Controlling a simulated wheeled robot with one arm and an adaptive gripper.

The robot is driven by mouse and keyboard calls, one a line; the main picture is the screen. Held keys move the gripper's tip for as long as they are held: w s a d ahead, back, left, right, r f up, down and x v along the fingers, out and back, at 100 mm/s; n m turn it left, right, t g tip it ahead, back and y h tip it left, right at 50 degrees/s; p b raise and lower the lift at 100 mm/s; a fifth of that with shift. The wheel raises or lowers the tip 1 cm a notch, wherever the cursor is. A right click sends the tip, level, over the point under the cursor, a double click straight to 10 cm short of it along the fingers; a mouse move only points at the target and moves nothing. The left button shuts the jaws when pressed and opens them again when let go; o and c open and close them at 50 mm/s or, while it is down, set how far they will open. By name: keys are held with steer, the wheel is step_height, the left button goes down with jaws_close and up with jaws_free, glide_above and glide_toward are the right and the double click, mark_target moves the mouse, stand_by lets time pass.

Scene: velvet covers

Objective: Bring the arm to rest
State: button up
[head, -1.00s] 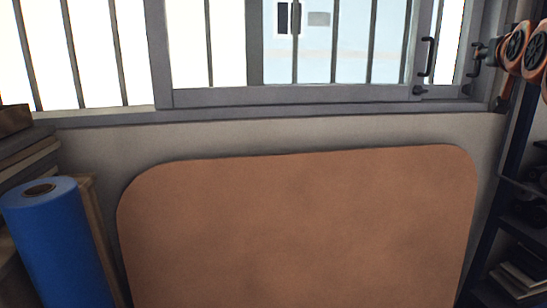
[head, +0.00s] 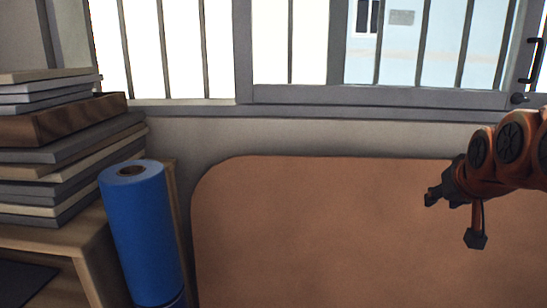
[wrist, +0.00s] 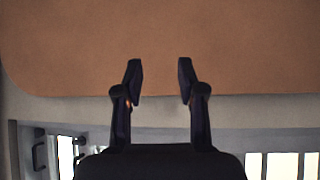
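My gripper (wrist: 160,82) shows in the wrist view with its two dark fingers apart and nothing between them. In the head view my gripper (head: 432,197) is at the right, at the end of my orange arm, seen small and from the side. It stands in front of the brown rounded panel (head: 300,230). The same brown panel (wrist: 160,45) fills the upper part of the wrist view. I cannot tell the distance between the fingers and the panel.
A blue roll (head: 142,235) stands upright at the left. A barred window (head: 300,50) runs along the wall above the panel.

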steer(key=s+a+f+n+g+y, duration=0.1)
steer(key=s+a+f+g, duration=0.4)
steer(key=s+a+f, duration=0.3)
steer(key=s+a+f+n+g+y, duration=0.1)
steer(key=s+a+f+g, duration=0.4)
steer(key=s+f, duration=1.1)
steer(key=s+a, duration=0.3)
steer(key=s, duration=0.2)
steer(key=shift+f+n+g, duration=0.25)
steer(key=shift+n+g, duration=0.05)
steer(key=shift+g, duration=0.1)
steer(key=shift+s+a, duration=0.1)
